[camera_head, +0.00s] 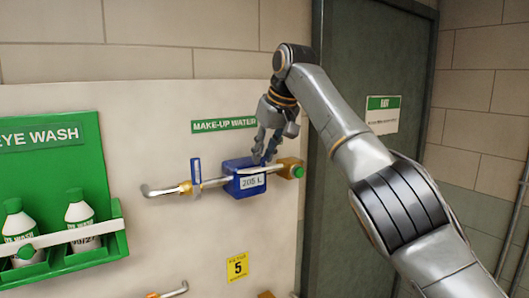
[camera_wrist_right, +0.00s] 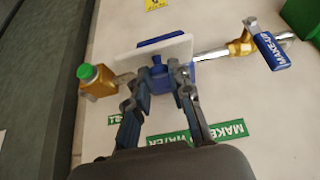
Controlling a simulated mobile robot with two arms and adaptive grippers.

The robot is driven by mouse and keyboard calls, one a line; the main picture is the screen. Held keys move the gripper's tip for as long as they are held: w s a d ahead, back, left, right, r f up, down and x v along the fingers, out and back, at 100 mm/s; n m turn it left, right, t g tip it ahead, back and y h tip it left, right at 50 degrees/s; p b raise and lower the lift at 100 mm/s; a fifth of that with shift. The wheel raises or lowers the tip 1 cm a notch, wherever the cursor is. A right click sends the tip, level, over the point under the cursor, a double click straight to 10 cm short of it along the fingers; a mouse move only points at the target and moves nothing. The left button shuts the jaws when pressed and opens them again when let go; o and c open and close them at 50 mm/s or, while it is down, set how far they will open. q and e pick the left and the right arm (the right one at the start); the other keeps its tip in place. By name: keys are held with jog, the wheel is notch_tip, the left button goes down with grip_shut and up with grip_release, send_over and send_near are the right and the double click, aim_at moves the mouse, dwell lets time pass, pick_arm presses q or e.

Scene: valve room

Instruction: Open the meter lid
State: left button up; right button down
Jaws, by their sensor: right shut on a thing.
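The blue meter (camera_head: 246,186) sits on the horizontal pipe below the MAKE-UP WATER sign, with a white face reading "205 L" toward me. My right gripper (camera_head: 264,152) comes down from above onto the meter's top edge. In the right wrist view, the picture is turned over, and my right gripper's fingers (camera_wrist_right: 163,76) close on a small blue piece (camera_wrist_right: 158,61), which looks like part of the meter lid. A pale plate (camera_wrist_right: 124,66) lies just beyond the fingertips. How far the lid is raised cannot be told. My left gripper is not in view.
A brass fitting with green cap (camera_head: 290,168) is right of the meter; a brass valve with blue handle (camera_head: 196,172) is left. The MAKE-UP WATER sign (camera_head: 222,125) is above. A green eye-wash station (camera_head: 62,255) is farther left, a dark door (camera_head: 375,60) right.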

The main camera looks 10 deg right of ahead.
jog(key=shift+f, duration=0.15)
jog(key=c, duration=1.4)
grip_release()
jog(key=shift+o, duration=1)
jog(key=shift+w, duration=0.15)
jog(key=v, duration=0.7)
jog(key=shift+r, duration=0.2)
